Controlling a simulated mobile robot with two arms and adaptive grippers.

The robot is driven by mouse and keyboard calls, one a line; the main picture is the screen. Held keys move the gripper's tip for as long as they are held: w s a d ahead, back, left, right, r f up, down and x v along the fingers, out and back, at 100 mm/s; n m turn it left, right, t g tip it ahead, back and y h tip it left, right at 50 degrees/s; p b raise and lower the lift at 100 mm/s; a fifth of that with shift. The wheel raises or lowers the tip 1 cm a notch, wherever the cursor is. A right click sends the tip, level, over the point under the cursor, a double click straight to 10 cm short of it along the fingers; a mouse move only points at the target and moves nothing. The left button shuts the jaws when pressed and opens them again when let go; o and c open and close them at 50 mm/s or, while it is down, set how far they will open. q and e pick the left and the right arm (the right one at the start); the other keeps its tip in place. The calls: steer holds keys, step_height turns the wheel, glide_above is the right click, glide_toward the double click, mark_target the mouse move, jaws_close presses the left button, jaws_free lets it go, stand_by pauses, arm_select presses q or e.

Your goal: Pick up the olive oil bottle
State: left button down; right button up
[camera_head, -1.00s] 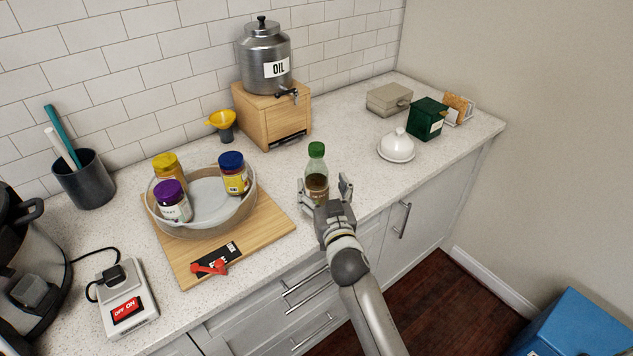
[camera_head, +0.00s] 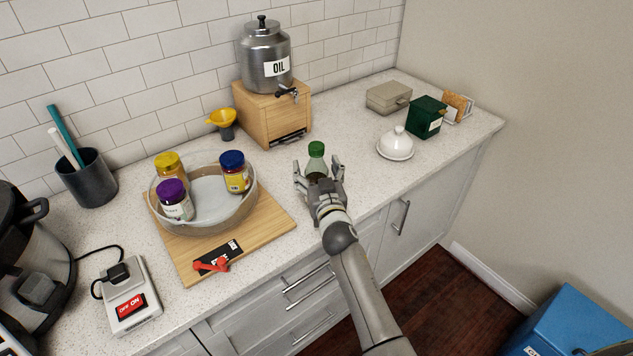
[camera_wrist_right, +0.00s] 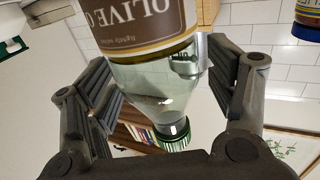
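The olive oil bottle (camera_head: 316,164) stands upright on the counter, with a green cap and clear greenish shoulders. My right gripper (camera_head: 318,176) is around it, with a finger on each side and the fingers spread open. In the right wrist view the bottle (camera_wrist_right: 150,80) shows upside down between the finger pads, with its brown label reading "OLIVE O". A gap shows between the bottle and at least the right-hand finger there. The lower part of the bottle is hidden behind my gripper in the head view. My left gripper is not in view.
A glass bowl (camera_head: 240,211) with several jars stands on a wooden board (camera_head: 270,224) to the left. An oil dispenser (camera_head: 263,50) on a wooden box (camera_head: 258,112) is behind. A white domed dish (camera_head: 395,150) is to the right. The counter around the bottle is clear.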

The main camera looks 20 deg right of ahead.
steer(key=c, duration=1.2)
steer(key=shift+r, duration=0.1)
steer(key=shift+c, duration=0.9)
